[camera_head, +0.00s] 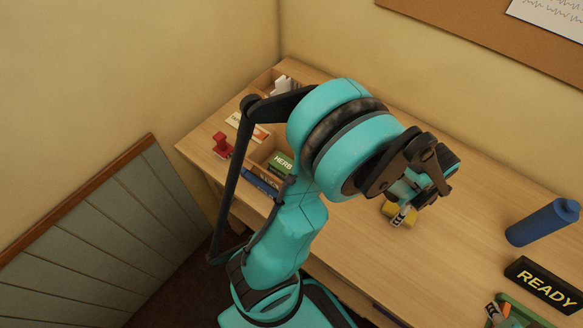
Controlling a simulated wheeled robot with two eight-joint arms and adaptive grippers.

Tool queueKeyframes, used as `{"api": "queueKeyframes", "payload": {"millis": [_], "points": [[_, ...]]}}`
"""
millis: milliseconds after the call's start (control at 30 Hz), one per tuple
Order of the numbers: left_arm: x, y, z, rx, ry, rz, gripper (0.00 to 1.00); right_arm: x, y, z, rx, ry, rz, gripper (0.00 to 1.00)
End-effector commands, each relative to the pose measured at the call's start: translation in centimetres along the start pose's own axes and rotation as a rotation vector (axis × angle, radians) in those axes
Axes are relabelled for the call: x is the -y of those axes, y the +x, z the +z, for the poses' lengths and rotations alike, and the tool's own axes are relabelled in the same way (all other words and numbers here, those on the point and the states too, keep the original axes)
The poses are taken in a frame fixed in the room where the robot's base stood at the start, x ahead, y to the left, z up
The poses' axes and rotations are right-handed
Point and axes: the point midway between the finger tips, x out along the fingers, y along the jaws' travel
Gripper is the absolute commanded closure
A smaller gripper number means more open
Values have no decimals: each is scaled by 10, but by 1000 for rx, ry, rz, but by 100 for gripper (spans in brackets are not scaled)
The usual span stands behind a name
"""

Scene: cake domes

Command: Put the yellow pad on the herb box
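The yellow pad (388,211) lies on the wooden table, right of the middle of the view, partly covered by my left gripper. My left gripper (402,213) points down at the pad, with a black-and-white striped fingertip in front of it. Whether its fingers are apart or closed on the pad is hidden. The herb box (281,162) is a green box marked HERB, in a wooden compartment left of my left arm, which partly hides the area. No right arm can be made out.
A red item (222,145) and a white-and-orange packet (247,127) are at the left. A blue cylinder (543,222), a black READY sign (545,284) and a cut-off green item (517,312) are at the right. Walls bound the table's back and left.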

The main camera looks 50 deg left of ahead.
Motion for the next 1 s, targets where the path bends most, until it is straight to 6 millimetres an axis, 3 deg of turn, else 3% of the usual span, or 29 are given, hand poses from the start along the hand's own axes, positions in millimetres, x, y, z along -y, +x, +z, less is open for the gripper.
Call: {"api": "queueKeyframes", "payload": {"millis": [200,333,567,1000], "points": [[0,-1,0,0,0,0,43,0,-1,-1,0,0,0,60],[0,-1,0,0,0,0,71,0,0,0,0,0,0,60],[0,-4,0,0,0,0,72,0,-2,-2,0,0,0,60],[0,-42,0,0,0,0,72,0,-26,-19,0,0,0,60]]}}
